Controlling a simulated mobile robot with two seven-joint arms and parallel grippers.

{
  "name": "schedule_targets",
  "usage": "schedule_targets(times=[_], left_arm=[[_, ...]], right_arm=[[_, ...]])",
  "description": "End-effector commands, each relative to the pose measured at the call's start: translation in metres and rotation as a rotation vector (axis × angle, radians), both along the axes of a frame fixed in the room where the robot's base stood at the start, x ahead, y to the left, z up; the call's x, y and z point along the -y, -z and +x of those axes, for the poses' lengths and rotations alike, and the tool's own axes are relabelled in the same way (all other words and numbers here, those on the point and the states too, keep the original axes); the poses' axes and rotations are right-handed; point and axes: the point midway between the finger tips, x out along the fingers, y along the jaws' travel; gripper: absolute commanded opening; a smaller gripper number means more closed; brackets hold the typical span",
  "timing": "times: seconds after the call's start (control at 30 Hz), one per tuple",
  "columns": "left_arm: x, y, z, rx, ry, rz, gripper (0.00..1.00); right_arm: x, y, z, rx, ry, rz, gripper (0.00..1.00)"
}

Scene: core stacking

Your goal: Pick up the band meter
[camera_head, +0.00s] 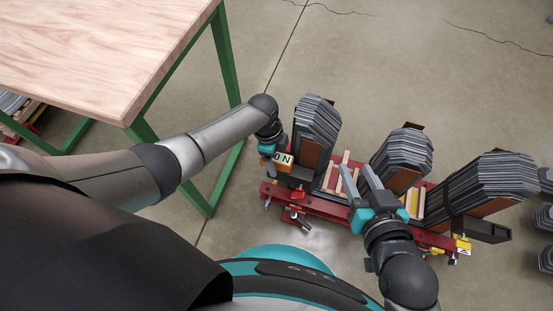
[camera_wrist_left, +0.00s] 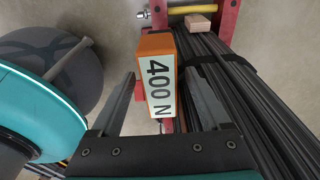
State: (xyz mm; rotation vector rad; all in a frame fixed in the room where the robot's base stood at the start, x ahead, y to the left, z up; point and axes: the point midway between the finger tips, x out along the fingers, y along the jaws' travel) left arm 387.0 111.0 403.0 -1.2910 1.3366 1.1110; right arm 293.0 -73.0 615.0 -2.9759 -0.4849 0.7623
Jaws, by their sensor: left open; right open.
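The band meter (camera_wrist_left: 157,62) is an orange box with a white label reading "400 N". In the left wrist view it stands between the two fingers of my left gripper (camera_wrist_left: 159,74), with visible gaps on both sides. My right gripper (camera_head: 355,167) is open and empty, above the red rack between two core stacks.
A red rack (camera_head: 325,207) carries dark layered core stacks (camera_head: 316,125), (camera_head: 402,155) and (camera_head: 485,190). One stack lies close beside the left gripper's right finger. A wooden table (camera_head: 100,45) with green legs stands at the upper left. The floor behind the rack is clear.

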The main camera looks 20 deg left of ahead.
Motion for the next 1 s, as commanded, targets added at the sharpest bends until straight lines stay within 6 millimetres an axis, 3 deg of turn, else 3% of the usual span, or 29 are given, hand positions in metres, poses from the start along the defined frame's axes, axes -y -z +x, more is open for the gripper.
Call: schedule_targets(times=[0.17,0.83,1.0], left_arm=[[0.0002,-0.0002,0.0002,0.000,0.000,0.000,0.78],[0.0001,-0.0001,0.0001,0.000,0.000,0.000,0.02],[0.0000,-0.0001,0.0000,0.000,0.000,0.000,0.00]], right_arm=[[0.0001,-0.0001,0.0000,0.000,0.000,0.000,0.45],[-0.0001,-0.0003,0.0000,0.001,0.000,0.000,0.45],[-0.0002,-0.0003,0.0001,0.001,-0.001,0.001,0.45]])
